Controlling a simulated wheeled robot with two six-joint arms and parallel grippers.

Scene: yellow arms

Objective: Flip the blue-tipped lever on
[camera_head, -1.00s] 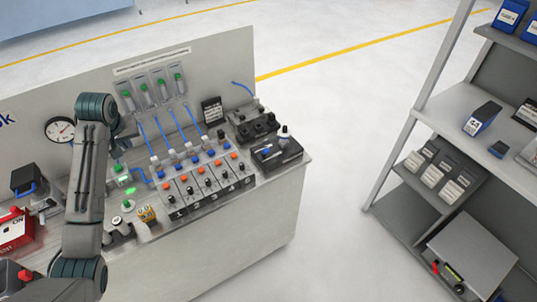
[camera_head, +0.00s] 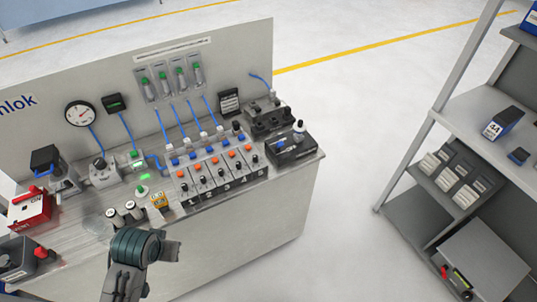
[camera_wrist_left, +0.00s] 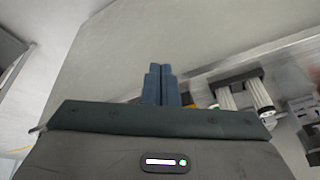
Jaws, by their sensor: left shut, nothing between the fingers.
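A black box (camera_head: 291,150) stands at the right end of the bench, with a small blue part (camera_head: 280,143) on top that looks like the blue-tipped lever. At this size I cannot tell which way it is tilted. Several blue knobs also show on the row of valves. My left gripper (camera_wrist_left: 160,68) is shut and empty in the left wrist view, its two blue-grey fingers together. In the head view my left arm is low, in front of the bench's front edge, well left of the black box. My right gripper is not in view.
The bench (camera_head: 240,235) carries a gauge (camera_head: 80,114), a red box (camera_head: 30,207), a yellow block (camera_head: 158,200), metal cylinders (camera_head: 124,213) and a valve row (camera_head: 217,178). A grey shelf (camera_head: 470,110) stands to the right, with clear floor between.

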